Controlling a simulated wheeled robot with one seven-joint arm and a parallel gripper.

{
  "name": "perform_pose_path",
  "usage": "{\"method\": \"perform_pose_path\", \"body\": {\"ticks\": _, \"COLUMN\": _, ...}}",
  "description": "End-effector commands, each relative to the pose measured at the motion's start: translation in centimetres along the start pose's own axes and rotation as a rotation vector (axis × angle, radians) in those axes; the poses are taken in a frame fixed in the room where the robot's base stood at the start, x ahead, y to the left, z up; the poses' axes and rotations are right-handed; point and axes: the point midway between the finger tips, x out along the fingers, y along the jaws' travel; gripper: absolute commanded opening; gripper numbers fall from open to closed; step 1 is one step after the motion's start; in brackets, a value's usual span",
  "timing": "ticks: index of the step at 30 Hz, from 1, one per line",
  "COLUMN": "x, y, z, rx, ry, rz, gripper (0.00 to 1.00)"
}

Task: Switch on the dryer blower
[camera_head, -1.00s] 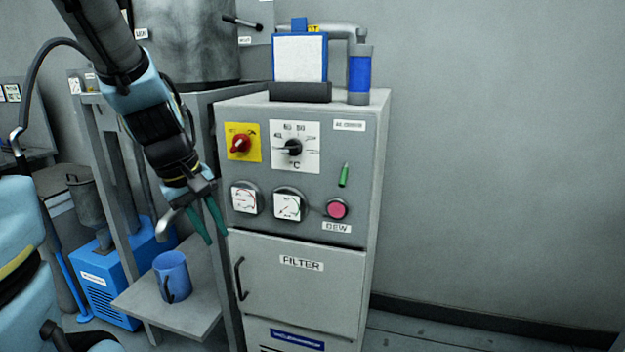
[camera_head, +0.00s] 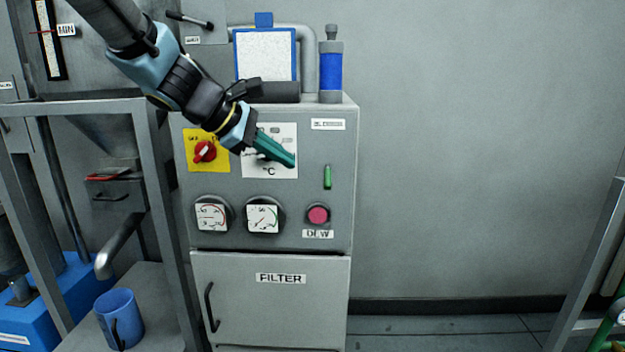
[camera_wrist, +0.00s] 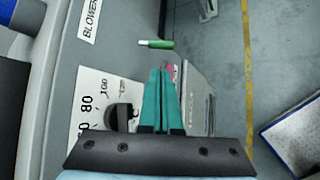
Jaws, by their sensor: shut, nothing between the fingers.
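The dryer cabinet (camera_head: 340,225) stands in the middle of the head view. A small green lever (camera_head: 327,177) sits on its panel, below a white label (camera_head: 328,124). In the wrist view the label (camera_wrist: 90,19) reads BLOWER, and the green lever (camera_wrist: 156,44) lies just past my fingertips. My gripper (camera_head: 291,160) is shut and empty, its teal fingers in front of the °C dial plate (camera_head: 285,133) and left of the lever. A gap shows between fingers and lever. The dial's black knob is hidden in the head view but shows in the wrist view (camera_wrist: 122,118).
A red knob (camera_head: 204,151) on a yellow plate, two gauges (camera_head: 211,217) (camera_head: 263,217) and a pink button (camera_head: 318,215) share the panel. Open floor lies right of the cabinet.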

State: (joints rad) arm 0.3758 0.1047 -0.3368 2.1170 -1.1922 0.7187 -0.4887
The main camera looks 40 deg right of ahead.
Motion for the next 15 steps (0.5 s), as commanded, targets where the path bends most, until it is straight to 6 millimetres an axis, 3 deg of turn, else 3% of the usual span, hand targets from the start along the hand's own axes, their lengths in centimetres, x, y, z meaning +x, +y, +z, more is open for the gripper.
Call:
{"method": "perform_pose_path", "body": {"ticks": 5, "x": 1.3, "y": -0.1, "z": 0.0, "rx": 0.000, "ry": -0.002, "rz": -0.004, "gripper": 0.00}}
{"method": "perform_pose_path", "body": {"ticks": 15, "x": 7.2, "y": -0.1, "z": 0.0, "rx": -0.002, "ry": -0.002, "rz": -0.005, "gripper": 0.00}}
